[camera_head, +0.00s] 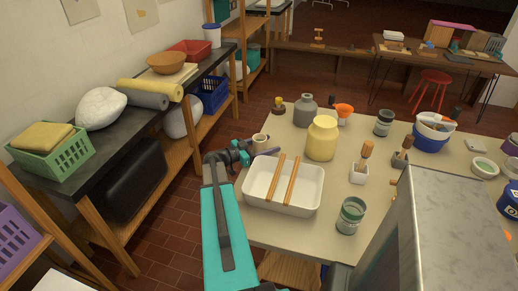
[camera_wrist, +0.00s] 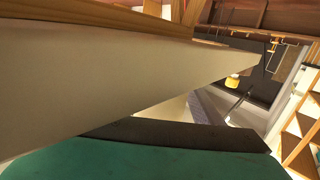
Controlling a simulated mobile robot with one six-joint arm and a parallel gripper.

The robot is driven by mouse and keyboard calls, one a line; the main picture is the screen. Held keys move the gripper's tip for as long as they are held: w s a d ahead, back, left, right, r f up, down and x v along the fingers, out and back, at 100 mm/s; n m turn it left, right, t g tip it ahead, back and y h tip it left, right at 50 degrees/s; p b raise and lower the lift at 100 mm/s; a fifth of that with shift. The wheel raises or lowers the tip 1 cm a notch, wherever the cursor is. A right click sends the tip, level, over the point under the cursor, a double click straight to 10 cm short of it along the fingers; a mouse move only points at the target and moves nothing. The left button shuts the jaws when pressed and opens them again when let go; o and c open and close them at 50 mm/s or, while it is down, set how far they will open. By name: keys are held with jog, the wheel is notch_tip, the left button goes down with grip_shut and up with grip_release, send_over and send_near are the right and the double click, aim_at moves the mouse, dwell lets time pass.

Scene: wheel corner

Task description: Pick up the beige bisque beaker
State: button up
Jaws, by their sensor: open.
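The beige beaker (camera_head: 260,141) is a small light cup standing upright near the left edge of the table, just behind the white tray. My gripper (camera_head: 246,153) is open and empty in front of and slightly left of the beaker, near the tray's back left corner. The beaker looks outside the jaws, though the exact gap is hard to judge. In the wrist view a large pale surface fills the middle, and I cannot make out the beaker there.
The white tray (camera_head: 266,207) with two wooden sticks (camera_head: 284,180) lies close to my gripper. A yellow jar (camera_head: 321,138) and a grey bottle (camera_head: 305,111) stand right of and behind the beaker. A dark-topped shelf (camera_head: 130,118) runs along the left, with floor between.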

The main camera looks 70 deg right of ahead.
jog(key=c, duration=1.2)
jog(key=shift+r, duration=0.2)
jog(key=shift+r+b, duration=1.3)
jog(key=shift+r, duration=3.5)
